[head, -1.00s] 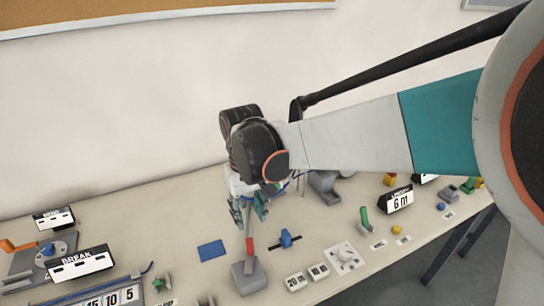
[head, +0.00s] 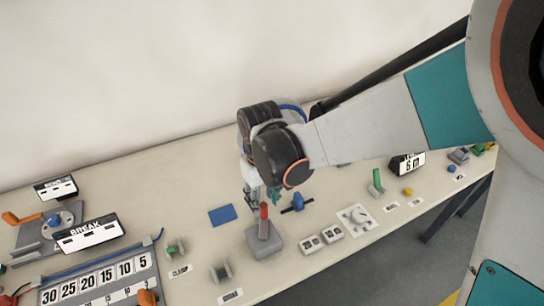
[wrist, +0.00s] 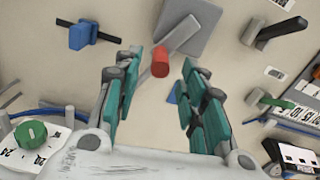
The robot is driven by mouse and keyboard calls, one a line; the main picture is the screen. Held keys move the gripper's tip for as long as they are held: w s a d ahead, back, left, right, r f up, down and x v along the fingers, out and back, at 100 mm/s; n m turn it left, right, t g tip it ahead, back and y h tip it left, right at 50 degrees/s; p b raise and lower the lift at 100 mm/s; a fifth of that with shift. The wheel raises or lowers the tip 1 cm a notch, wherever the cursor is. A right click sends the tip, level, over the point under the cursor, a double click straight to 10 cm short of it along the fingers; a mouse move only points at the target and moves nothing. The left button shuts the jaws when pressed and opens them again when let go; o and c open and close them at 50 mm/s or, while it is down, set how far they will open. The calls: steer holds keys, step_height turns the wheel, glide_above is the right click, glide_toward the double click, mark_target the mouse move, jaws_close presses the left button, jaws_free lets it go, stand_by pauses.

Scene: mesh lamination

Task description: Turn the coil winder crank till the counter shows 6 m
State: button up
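A grey block (head: 266,243) carries an upright lever with a red handle (head: 263,213); I cannot tell whether this is the winder crank. In the wrist view the red handle (wrist: 160,63) stands between and beyond my fingertips, with gaps on both sides. My gripper (head: 262,199) is open and empty, just behind the handle in the head view.
A blue pad (head: 222,215) and a blue-handled part (head: 297,203) lie near the lever. A BREAK sign (head: 88,235) and a numbered rack (head: 100,282) are at the left. A dial plate (head: 357,218) is at the right. The table's back is mostly clear.

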mark_target(263, 209)
steer(key=shift+f+b, duration=1.4)
steer(key=shift+f, duration=1.1)
jaws_close()
